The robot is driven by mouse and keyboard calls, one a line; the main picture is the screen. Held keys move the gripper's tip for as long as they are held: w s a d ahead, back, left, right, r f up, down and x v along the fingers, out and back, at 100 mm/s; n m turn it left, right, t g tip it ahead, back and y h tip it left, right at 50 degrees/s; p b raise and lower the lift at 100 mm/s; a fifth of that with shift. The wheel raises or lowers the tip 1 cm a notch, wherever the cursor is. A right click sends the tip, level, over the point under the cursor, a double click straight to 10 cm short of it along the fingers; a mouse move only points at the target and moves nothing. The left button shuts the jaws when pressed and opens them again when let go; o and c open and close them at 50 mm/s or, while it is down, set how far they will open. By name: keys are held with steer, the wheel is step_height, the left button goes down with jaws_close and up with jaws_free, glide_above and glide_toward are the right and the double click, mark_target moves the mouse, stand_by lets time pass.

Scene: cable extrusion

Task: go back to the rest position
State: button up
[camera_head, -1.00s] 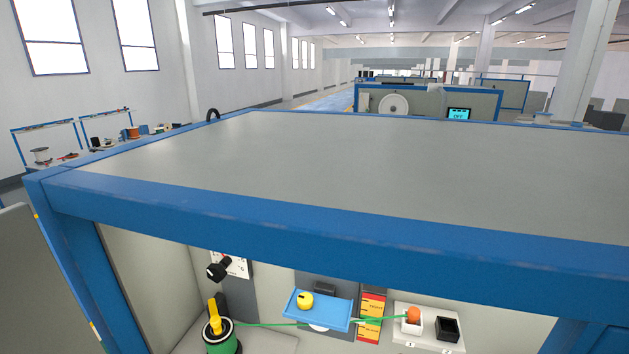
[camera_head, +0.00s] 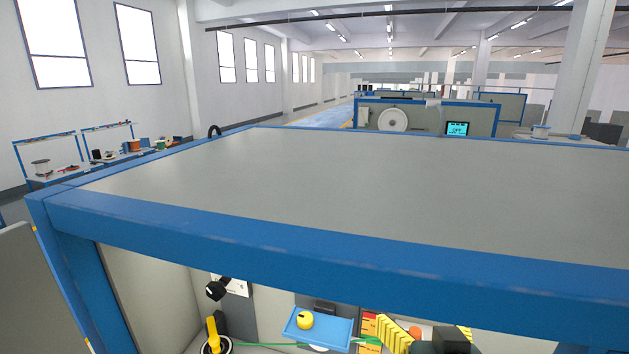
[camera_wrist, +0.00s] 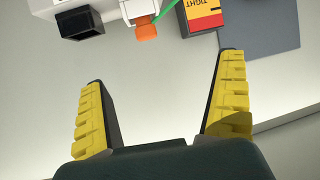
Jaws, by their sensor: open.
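My gripper (camera_wrist: 163,78) is open, with its two yellow ribbed fingers spread wide and nothing between them. In the head view one yellow finger and the dark body of my gripper (camera_head: 425,338) show at the bottom right, inside the machine bay. An orange knob or plug (camera_wrist: 146,29) with a green cable beside it sits beyond the fingertips, apart from them. Its top (camera_head: 414,331) shows just behind my finger in the head view. No rest position is marked in either view.
The blue-framed cabinet top (camera_head: 340,180) spans the space above my gripper. Inside are a blue tray (camera_head: 318,328) with a yellow knob, a black knob (camera_head: 216,290), a yellow handle (camera_head: 213,332), a red-yellow label (camera_wrist: 204,14) and a black box (camera_wrist: 80,22).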

steer(key=s, duration=0.2)
steer(key=s+a, duration=0.1)
steer(key=s, duration=0.1)
steer(key=shift+s+a+r, duration=0.1)
steer(key=shift+s+a, duration=0.1)
steer(key=shift+s, duration=0.2)
